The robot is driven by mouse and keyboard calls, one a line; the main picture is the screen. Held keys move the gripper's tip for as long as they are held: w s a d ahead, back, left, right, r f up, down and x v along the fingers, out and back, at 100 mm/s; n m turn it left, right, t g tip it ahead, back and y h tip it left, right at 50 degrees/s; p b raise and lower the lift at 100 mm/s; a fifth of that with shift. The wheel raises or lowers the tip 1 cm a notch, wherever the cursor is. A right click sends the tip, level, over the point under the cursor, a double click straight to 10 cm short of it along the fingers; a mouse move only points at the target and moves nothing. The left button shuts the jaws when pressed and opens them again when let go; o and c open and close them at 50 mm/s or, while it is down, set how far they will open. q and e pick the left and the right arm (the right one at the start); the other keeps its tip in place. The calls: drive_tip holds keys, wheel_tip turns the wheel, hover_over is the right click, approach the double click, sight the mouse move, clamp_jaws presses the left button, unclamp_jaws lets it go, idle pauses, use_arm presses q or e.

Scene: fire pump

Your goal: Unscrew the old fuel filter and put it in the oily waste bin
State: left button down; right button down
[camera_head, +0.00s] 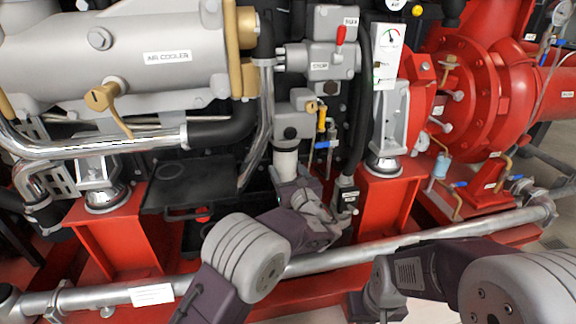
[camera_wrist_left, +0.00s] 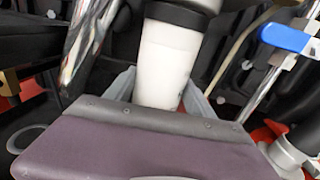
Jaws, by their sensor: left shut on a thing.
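The old fuel filter (camera_head: 287,163) is a white upright cylinder under a grey filter head (camera_head: 292,126) with a dark band between them. In the left wrist view the filter (camera_wrist_left: 166,62) stands between the two grey fingers of my left gripper (camera_wrist_left: 160,96). In the head view my left gripper (camera_head: 288,184) is shut around the filter's lower part, which it hides. My right arm comes in at the lower right, but its gripper fingers do not show. I see no oily waste bin in these views.
A black tray (camera_head: 186,188) is left of the filter. A yellow-handled valve (camera_head: 322,118) and a blue-handled valve (camera_head: 326,144) are close on its right. Black hoses run nearby.

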use_arm(q)
drive_tip(key=shift+d+r+n+y+p, duration=0.1)
drive_tip(key=shift+r+n+y+p, duration=0.2)
drive_tip(key=shift+y+p, duration=0.15)
drive_tip(key=shift+f+g, duration=0.1)
drive_tip(key=shift+g, duration=0.2)
drive_tip(key=shift+w, duration=0.1)
drive_tip(key=shift+f, duration=0.1)
drive_tip(key=shift+f+b, duration=0.95)
drive_tip(key=shift+f, duration=0.55)
